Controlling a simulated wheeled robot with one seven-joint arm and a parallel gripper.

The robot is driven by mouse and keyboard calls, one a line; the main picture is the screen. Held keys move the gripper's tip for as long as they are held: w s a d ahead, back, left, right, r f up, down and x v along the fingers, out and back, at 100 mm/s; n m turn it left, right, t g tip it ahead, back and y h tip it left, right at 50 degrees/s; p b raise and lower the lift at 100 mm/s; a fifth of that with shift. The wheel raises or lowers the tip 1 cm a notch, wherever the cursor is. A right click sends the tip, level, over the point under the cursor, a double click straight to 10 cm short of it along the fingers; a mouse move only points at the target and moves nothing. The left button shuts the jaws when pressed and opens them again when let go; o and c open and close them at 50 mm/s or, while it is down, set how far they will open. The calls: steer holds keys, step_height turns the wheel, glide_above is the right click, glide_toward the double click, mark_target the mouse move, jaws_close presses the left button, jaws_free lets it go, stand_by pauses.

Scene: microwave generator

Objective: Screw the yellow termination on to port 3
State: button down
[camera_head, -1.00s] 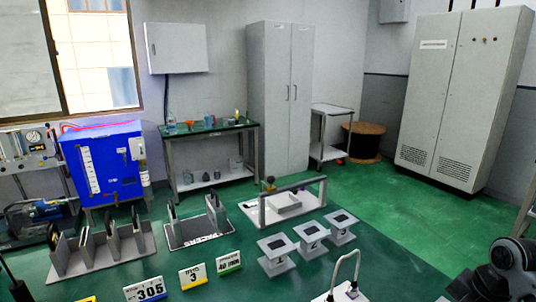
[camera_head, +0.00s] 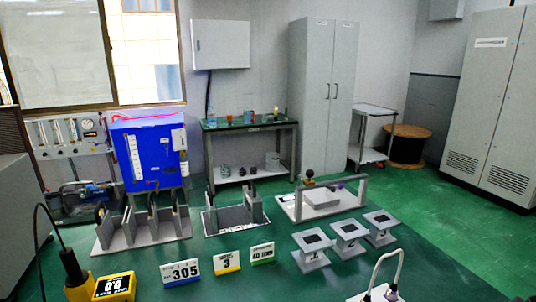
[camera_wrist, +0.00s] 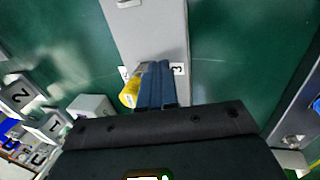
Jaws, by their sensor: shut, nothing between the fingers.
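The yellow termination (camera_wrist: 130,93) shows in the wrist view just left of my fingers, with its metallic end toward the grey panel (camera_wrist: 155,30). My gripper (camera_wrist: 156,66) is shut and empty, its blue fingers close beside the termination. A label reading 3 (camera_wrist: 178,69) is on the panel right of the fingertips. Port 3 itself is hidden or too small to make out, so I cannot tell whether the termination is seated on it. In the head view my gripper is not seen.
White blocks numbered 1 (camera_wrist: 53,127) and 2 (camera_wrist: 20,93) are at the left of the wrist view. In the head view, a handled device (camera_head: 378,292) is at the bottom edge. Numbered stands (camera_head: 311,251), sign cards (camera_head: 180,272) and a yellow meter (camera_head: 115,288) are on the green table.

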steer(key=shift+w+a, duration=0.1)
steer(key=shift+a, duration=0.05)
steer(key=shift+a, duration=0.2)
stand_by(0.3)
steer(key=shift+s+a+p, duration=0.3)
steer(key=shift+a+p, duration=0.3)
steer(key=shift+p, duration=0.2)
steer(key=shift+a, duration=0.1)
steer(key=shift+s, duration=0.1)
steer(key=shift+s+r+p, duration=0.1)
steer(key=shift+s+p, duration=0.2)
steer(key=shift+s, duration=0.05)
steer(key=p+v, duration=0.2)
steer(key=v, duration=0.1)
steer(key=w+p+v, duration=0.1)
steer(key=p+v, duration=0.1)
steer(key=shift+a+r, duration=0.15)
steer(key=shift+r, duration=0.35)
